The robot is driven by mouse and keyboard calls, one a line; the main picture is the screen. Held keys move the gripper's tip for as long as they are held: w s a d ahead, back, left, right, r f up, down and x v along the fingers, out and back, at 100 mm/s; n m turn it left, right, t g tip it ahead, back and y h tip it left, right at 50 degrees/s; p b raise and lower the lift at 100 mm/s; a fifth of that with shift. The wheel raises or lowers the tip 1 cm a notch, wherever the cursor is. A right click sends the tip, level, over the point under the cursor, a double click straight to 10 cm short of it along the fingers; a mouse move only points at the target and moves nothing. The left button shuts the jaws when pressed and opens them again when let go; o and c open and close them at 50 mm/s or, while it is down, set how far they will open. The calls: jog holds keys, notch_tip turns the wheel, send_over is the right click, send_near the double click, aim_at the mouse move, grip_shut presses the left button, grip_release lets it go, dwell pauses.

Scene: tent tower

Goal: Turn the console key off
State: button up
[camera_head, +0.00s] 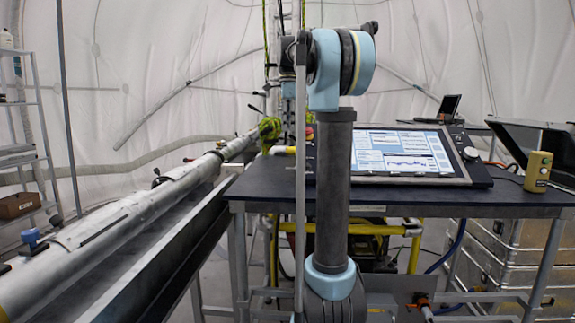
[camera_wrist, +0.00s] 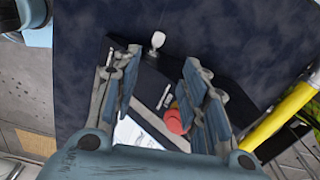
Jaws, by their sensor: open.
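The console (camera_head: 475,178) lies on the dark blue table, with a lit screen (camera_head: 400,152). In the wrist view, a pale metal key (camera_wrist: 157,42) stands up from the console's dark corner panel (camera_wrist: 150,80). A red round button (camera_wrist: 176,121) sits lower, partly behind the right finger. My gripper (camera_wrist: 160,60) is open, one finger on each side. The key shows just beyond the gap between the fingertips, and I see no contact. In the head view my arm covers the console's left part, hiding the gripper and key.
A yellow handheld box (camera_head: 538,171) stands on the table (camera_head: 460,199) at the right. A long pale tube (camera_head: 120,220) lies on a rail to the left. A yellow bar (camera_wrist: 280,117) shows right of my gripper. A small laptop (camera_head: 449,108) is behind the console.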

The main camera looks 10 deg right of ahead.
notch_tip(320, 180, down, 15)
jog(key=shift+f, duration=0.15)
dwell(0.4)
grip_shut()
